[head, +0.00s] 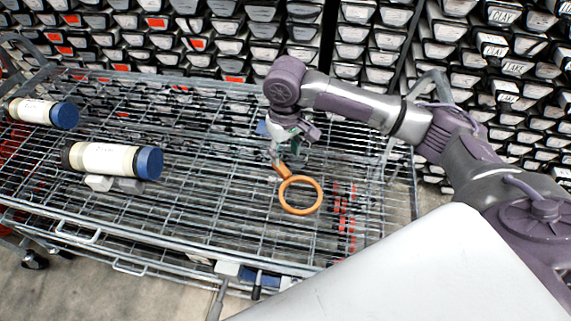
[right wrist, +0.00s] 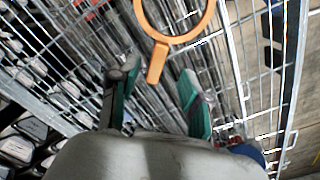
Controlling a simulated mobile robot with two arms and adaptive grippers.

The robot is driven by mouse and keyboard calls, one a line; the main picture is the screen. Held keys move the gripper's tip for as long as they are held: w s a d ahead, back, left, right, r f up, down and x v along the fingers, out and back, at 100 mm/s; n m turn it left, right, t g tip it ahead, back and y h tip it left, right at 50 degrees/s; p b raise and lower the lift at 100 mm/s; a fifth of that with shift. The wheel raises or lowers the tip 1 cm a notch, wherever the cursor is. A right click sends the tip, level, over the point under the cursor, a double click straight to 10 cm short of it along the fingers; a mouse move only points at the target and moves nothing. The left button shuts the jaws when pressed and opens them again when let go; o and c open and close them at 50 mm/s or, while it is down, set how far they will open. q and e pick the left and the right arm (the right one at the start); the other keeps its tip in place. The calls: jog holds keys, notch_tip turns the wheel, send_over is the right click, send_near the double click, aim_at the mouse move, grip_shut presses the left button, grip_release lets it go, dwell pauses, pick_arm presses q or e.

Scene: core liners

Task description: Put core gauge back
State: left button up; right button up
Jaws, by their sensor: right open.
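The core gauge (head: 283,172), an orange ring with a short handle, shows over the wire-mesh cart top, right of centre. In the right wrist view the gauge (right wrist: 157,62) has its ring at the top edge and its handle pointing down between my fingers. My right gripper (head: 278,156) is at the handle end of the gauge. In the right wrist view the right gripper (right wrist: 157,82) has its two green-padded fingers spread apart, with a gap on each side of the handle. I cannot tell whether the gauge lies flat on the mesh. My left gripper is not in view.
The wire cart (head: 215,205) fills the middle, with raised rails at its edges. Two cream tubes with blue caps, one nearer (head: 105,158) and one farther (head: 35,112), lie at left. Racks of labelled trays (head: 200,45) stand behind. The mesh between tubes and gauge is clear.

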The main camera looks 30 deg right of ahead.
jog(key=shift+r, duration=2.15)
